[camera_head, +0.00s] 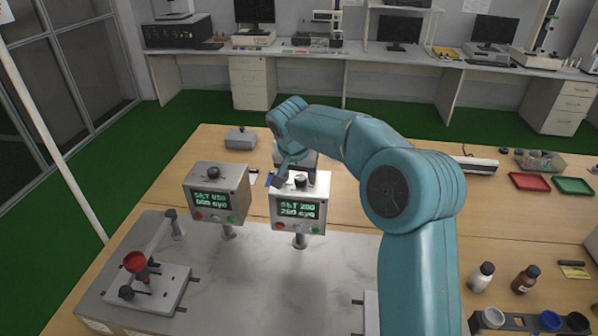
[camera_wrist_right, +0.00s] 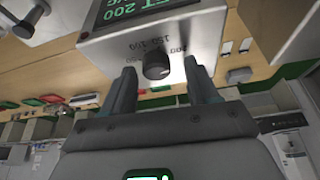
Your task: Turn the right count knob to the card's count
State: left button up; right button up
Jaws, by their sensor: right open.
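The right counter box (camera_head: 299,208) stands on a post; its green display reads SET 200 with a second line that looks like 200 cyc. Its dark count knob (camera_head: 301,181) is on the sloped top. In the right wrist view the knob (camera_wrist_right: 155,64) sits between the two fingers of my right gripper (camera_wrist_right: 160,86), which are apart with a gap on each side. Scale numbers 100, 150 and 200 show around it. In the head view my right gripper (camera_head: 287,178) is at the box top, partly hidden by its arm. No readable card shows. My left gripper is out of view.
The left counter box (camera_head: 217,193), with its own knob and display, stands close by. Bottles (camera_head: 482,277), a red tray (camera_head: 529,181) and a green tray (camera_head: 574,186) lie right.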

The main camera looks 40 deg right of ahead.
jog(key=shift+d+f, duration=0.1)
jog(key=shift+d, duration=0.1)
jog(key=shift+s, duration=0.25)
jog(key=shift+w+a, duration=0.15)
jog(key=shift+w, duration=0.05)
jog(key=c, duration=0.9)
jog(key=shift+s, duration=0.1)
jog(key=shift+c, duration=0.7)
